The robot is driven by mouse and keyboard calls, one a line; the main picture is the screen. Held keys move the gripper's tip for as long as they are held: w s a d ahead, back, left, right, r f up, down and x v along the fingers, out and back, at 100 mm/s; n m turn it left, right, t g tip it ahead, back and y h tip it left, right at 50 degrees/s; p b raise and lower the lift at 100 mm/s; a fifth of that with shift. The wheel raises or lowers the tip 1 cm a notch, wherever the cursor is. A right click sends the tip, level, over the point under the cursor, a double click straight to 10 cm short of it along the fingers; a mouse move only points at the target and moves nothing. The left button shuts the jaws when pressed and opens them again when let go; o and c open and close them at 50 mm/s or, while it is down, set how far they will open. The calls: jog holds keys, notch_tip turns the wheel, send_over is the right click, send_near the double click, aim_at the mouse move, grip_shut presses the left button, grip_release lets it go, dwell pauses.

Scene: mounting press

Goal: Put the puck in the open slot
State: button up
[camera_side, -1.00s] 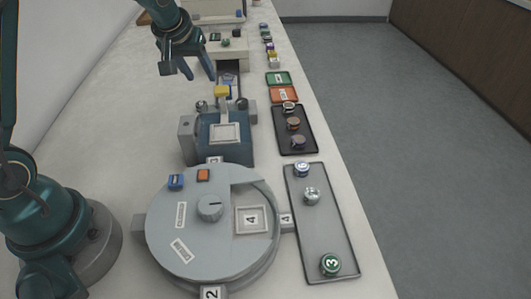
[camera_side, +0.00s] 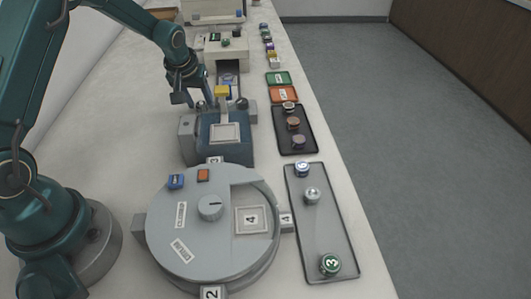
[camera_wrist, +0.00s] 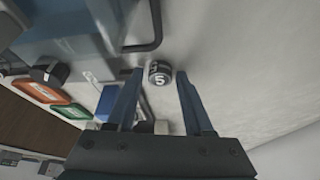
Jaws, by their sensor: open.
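A dark puck with a pale top and the number 5 (camera_wrist: 160,73) shows in the wrist view, in line with the gap between my fingertips. My gripper (camera_side: 192,103) is open, with its fingers pointing down behind the grey-and-teal press in the side view. In the wrist view my gripper (camera_wrist: 158,78) has a blue finger on either side of the puck. I cannot tell how far the puck is from the fingertips. The round grey carousel (camera_side: 190,243) has an opening in its cover that shows an empty square slot marked 4 (camera_side: 252,220).
The press (camera_side: 224,150) stands behind the carousel. A grey tray (camera_side: 325,235) at the right holds several pucks, including a green one marked 3 (camera_side: 330,264). A black tray (camera_side: 285,120) holds brown pucks. Orange (camera_side: 283,94) and green (camera_side: 278,78) trays lie behind it.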

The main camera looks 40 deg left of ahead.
jog(key=shift+c, duration=0.4)
grip_shut()
jog(key=shift+r, duration=0.15)
